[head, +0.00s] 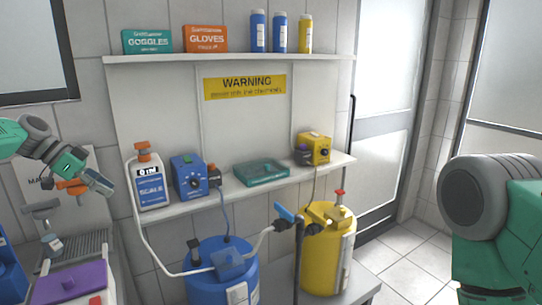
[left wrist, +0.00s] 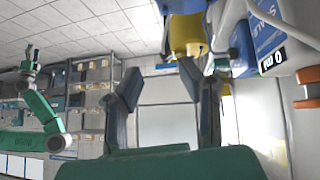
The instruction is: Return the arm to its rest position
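My left arm comes in from the left in the head view. Its gripper (head: 97,183) is in the air left of the white-and-blue SCALE bottle (head: 150,182), apart from it. In the left wrist view its two fingers (left wrist: 165,105) stand apart with nothing between them. A green link of my right arm (head: 497,235) shows at the right edge of the head view; its gripper is outside that view. A green arm, probably my right one, shows at the left of the left wrist view (left wrist: 42,108); its fingers are too small to judge.
A shelf (head: 250,192) holds the SCALE bottle, a blue pump (head: 188,178), a teal tray (head: 262,173) and a yellow pump (head: 315,149). Blue (head: 222,275) and yellow (head: 327,255) tanks stand below with hoses. A purple-lidded box (head: 68,284) is at lower left.

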